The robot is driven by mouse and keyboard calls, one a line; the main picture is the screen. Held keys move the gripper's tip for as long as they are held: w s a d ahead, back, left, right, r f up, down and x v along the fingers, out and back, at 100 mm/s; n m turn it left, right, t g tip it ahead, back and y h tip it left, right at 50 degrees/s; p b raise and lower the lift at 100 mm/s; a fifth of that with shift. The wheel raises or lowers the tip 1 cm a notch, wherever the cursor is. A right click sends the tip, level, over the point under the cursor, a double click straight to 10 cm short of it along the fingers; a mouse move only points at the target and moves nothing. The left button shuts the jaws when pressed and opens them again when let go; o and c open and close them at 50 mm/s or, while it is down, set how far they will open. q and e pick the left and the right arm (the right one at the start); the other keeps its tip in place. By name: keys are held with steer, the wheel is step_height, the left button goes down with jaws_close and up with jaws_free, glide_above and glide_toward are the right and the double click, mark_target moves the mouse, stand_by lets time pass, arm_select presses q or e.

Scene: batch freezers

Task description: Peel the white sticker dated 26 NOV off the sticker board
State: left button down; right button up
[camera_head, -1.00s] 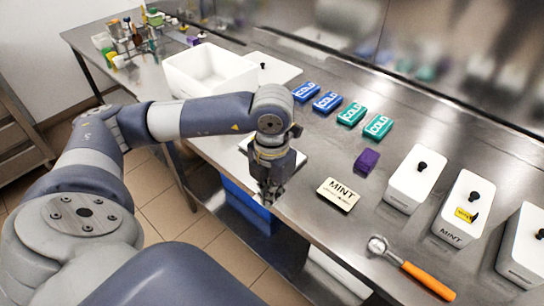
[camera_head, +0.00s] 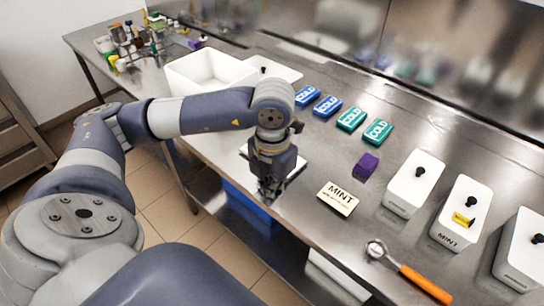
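A flat white board (camera_head: 298,170), which looks like the sticker board, lies near the front edge of the steel bench. My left wrist and gripper cover most of it, so no sticker or 26 NOV date can be read. My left gripper (camera_head: 268,194) points down over the board, close to the bench's front edge. Its fingertips are small and dark here; I cannot tell whether they are open, shut or touching a sticker. My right gripper is not in view.
A MINT card (camera_head: 338,198), a purple block (camera_head: 365,166) and an orange-handled scoop (camera_head: 425,284) lie to the right. White lidded tubs (camera_head: 413,184) stand beyond. COLD packs (camera_head: 351,117) and an open white bin (camera_head: 190,86) are behind. A blue container (camera_head: 247,206) is below.

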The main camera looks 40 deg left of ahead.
arm_select(q)
steer(key=shift+r+p, duration=0.5)
steer(key=shift+r, duration=0.55)
